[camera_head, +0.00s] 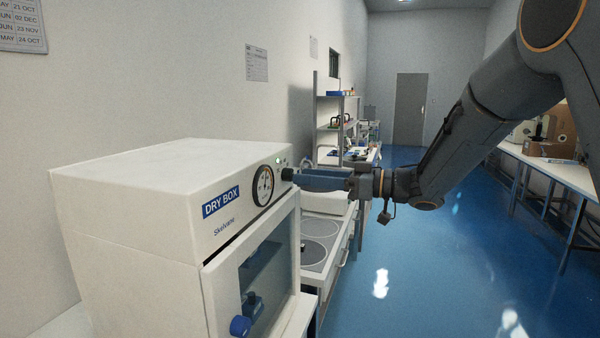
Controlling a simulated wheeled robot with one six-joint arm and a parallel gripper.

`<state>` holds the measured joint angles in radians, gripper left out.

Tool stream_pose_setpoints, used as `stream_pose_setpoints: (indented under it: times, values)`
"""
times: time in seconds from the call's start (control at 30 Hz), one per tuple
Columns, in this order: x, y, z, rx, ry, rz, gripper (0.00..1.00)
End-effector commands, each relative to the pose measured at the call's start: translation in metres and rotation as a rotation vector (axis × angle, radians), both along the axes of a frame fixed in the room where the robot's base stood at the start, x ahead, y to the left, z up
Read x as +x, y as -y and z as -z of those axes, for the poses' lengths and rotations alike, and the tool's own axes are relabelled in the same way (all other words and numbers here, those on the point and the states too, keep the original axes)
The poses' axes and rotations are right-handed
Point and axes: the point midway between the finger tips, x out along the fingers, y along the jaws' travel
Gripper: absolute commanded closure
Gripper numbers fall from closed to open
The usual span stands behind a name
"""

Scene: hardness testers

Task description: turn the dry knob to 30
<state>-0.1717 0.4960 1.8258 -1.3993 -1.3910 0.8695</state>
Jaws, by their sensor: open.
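The white dry box (150,190) stands at the left, with a blue "DRY BOX" label on its front panel. A round dial (263,186) with a light face and dark rim sits right of the label. A small black knob (287,175) is right of the dial, below small indicator lights. My gripper (297,177) reaches in from the right, its blue fingers level and their tips at the black knob. The jaws are open. I cannot tell whether they touch the knob, and its setting is too small to read.
A counter with round plates (318,228) lies beyond the box, below my gripper. Shelves (335,115) stand farther back. The blue floor (420,270) at right is clear.

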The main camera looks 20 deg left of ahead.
Motion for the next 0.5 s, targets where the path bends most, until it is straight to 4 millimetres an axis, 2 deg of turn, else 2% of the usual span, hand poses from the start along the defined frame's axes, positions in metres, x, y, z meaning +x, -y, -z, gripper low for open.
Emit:
stream_pose_setpoints:
  times: [0.1,0.2,0.5]
  values:
    - [0.0,-0.016,0.0,-0.001,-0.001,-0.001,0.57]
    - [0.002,-0.024,0.0,0.0,-0.001,0.0,0.57]
    - [0.003,-0.028,0.001,0.0,-0.001,0.002,0.57]
